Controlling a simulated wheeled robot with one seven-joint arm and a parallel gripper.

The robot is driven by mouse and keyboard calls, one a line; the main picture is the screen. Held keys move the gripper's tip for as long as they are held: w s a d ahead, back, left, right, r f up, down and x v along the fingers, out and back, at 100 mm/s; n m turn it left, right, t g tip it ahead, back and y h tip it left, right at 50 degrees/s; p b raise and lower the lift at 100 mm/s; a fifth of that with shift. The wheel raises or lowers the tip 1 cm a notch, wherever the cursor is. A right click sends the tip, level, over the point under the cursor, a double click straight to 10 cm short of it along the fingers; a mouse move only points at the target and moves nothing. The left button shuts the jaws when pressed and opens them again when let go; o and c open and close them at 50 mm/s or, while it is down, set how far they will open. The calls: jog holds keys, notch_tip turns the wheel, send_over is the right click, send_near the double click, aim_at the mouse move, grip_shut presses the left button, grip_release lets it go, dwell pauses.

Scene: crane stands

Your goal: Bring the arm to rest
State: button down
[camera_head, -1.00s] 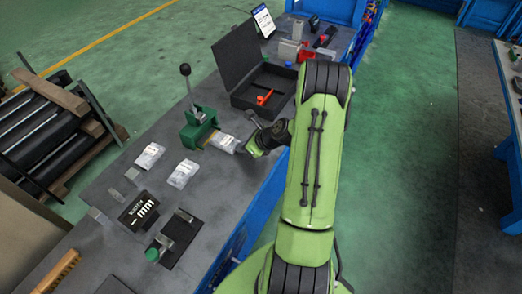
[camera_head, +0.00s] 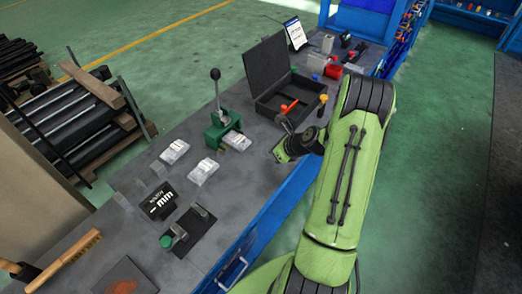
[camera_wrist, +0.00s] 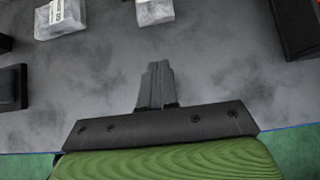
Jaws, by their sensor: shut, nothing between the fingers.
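My green arm (camera_head: 350,170) reaches up from the bottom of the head view, along the right edge of the bench. My gripper shows in the wrist view (camera_wrist: 156,84), with its two grey fingers together and nothing between them. It is above the dark bench top, close to the front edge. In the head view the wrist is folded to the left over the bench edge, and the fingertips are hard to make out there.
On the bench (camera_head: 255,180) stand a green lever press (camera_head: 222,125), an open black case (camera_head: 290,98) with an orange item, several clear bags (camera_head: 203,172), a black sign (camera_head: 160,200) and a brush (camera_head: 70,258). Green floor (camera_head: 440,200) is clear on the right.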

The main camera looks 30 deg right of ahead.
jog(key=v, duration=0.5)
jog(key=s+a+r+n+g+h, duration=0.1)
jog(key=s+a+r+n+g, duration=0.25)
jog(key=a+r+n, duration=1.25)
jog(key=s+a+r+n+h, duration=0.1)
jog(key=s+a+r+n, duration=0.1)
jog(key=s+n, duration=0.6)
jog(key=s+a+r+n+h, duration=0.1)
jog(key=s+a+r+n, duration=0.1)
jog(key=s+n, duration=0.6)
jog(key=shift+s+a+r, duration=0.2)
jog(key=shift+a+r, duration=0.2)
jog(key=shift+a, duration=0.35)
